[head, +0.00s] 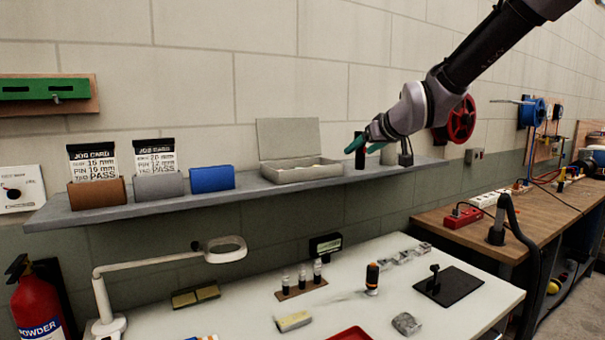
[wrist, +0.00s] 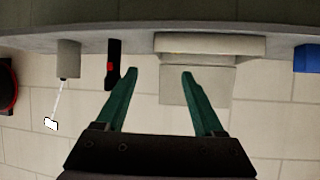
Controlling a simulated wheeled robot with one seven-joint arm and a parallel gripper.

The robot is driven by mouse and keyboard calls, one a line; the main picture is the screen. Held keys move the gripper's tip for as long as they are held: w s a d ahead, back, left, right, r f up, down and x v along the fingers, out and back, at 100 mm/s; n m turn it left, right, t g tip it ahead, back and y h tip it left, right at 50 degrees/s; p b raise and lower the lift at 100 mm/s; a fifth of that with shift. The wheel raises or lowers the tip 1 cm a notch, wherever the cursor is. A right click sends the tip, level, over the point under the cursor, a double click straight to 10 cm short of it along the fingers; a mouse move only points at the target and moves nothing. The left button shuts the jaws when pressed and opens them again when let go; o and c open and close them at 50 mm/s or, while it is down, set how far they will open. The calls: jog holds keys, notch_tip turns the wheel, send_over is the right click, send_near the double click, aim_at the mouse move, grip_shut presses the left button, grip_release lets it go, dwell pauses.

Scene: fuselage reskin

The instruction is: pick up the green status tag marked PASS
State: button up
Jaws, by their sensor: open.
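I cannot make out a green tag marked PASS in either view. An open grey box (head: 300,174) with its lid raised stands on the wall shelf (head: 235,197); small pale and yellowish things show inside, too small to read. My gripper (head: 364,147) is at the shelf's right part, to the right of the box. In the wrist view my gripper (wrist: 159,73) has its green fingers apart with nothing between them. The box (wrist: 210,45) shows just beyond the fingertips there, its inside hidden.
A black and red upright object (wrist: 113,62) is close beside one finger. A grey cylinder (wrist: 68,58) with a white tag (wrist: 50,124) on a string is farther left. Job cards (head: 92,162) and a blue block (head: 212,179) share the shelf. A white table (head: 230,310) stands below.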

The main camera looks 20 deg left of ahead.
jog(key=a+f, duration=0.1)
jog(key=a, duration=0.3)
jog(key=a+f+n+y, duration=0.1)
jog(key=a+f, duration=0.1)
jog(key=a, duration=0.3)
jog(key=w+a+f+n+y, duration=0.1)
jog(key=a+f, duration=0.1)
jog(key=a, duration=0.2)
jog(key=shift+a+g, duration=0.3)
jog(key=shift+a, duration=0.1)
jog(key=x, duration=0.6)
jog(key=shift+w+a, duration=0.15)
jog(key=shift+w, duration=0.15)
grip_shut()
